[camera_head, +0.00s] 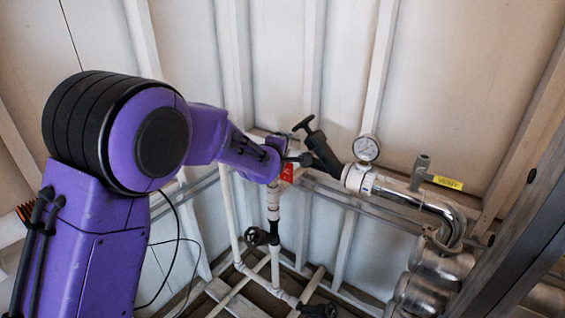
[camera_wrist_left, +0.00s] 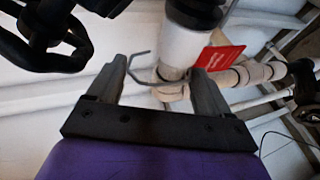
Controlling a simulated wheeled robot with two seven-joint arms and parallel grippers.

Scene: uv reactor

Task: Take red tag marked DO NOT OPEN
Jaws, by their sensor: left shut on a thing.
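The red tag (camera_head: 287,173) is at the upright pipe, by the tip of my left gripper (camera_head: 277,163). In the left wrist view the red tag (camera_wrist_left: 218,57) is beside the right-hand finger of my left gripper (camera_wrist_left: 160,75), with small white print too blurred to read. A thin grey wire hook (camera_wrist_left: 141,66) runs between the fingers in front of the white pipe (camera_wrist_left: 187,42). My left gripper is shut on the tag, seemingly by its wire. The exact contact is hard to see. My right gripper is not in view.
A black-handled valve (camera_head: 318,148) stands just right of the gripper, close to it. A lower valve wheel (camera_head: 256,237) is on the pipework below.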

